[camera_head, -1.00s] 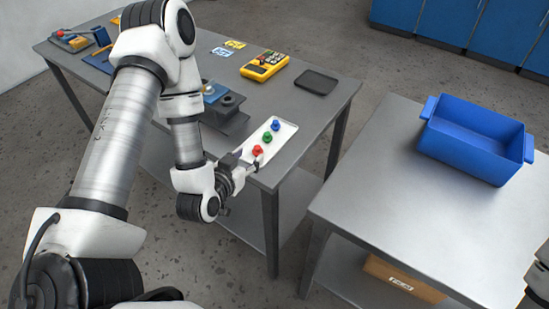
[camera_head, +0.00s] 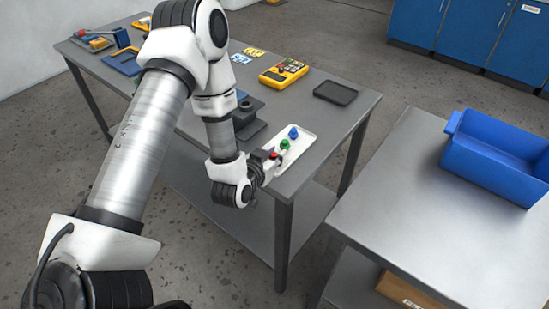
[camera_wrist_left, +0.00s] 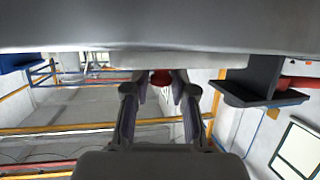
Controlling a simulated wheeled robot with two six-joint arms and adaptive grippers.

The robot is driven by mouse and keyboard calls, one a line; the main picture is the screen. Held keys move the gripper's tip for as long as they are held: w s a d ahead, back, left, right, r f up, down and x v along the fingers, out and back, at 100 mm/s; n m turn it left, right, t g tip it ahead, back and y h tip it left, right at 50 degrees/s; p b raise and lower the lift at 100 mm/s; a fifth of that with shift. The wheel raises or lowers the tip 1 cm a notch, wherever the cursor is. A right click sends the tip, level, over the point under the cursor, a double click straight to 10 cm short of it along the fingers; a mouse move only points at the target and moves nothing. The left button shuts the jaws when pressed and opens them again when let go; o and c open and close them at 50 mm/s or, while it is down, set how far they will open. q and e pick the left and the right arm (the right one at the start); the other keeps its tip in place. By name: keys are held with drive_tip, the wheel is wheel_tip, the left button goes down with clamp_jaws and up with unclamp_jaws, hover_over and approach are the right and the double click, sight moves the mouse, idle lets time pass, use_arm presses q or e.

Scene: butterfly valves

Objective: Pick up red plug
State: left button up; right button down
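The red plug (camera_head: 275,155) stands at the near left end of a white tray (camera_head: 302,141) on the left table. A green plug (camera_head: 285,144) and a blue plug (camera_head: 294,132) stand in a row behind it. My left gripper (camera_head: 268,160) is at the red plug and partly hides it. In the left wrist view the red plug (camera_wrist_left: 161,77) shows between the far ends of the two fingers (camera_wrist_left: 160,90). The fingers stand apart; whether they touch the plug is hard to tell. My right gripper is not in view.
A yellow meter (camera_head: 284,73) and a dark shallow tray (camera_head: 335,93) lie farther back on the left table (camera_head: 350,112). A blue bin (camera_head: 495,165) stands on the right table (camera_head: 395,195). A gap separates the tables.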

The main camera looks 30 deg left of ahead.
use_arm(q)
drive_tip(key=shift+c, duration=0.6)
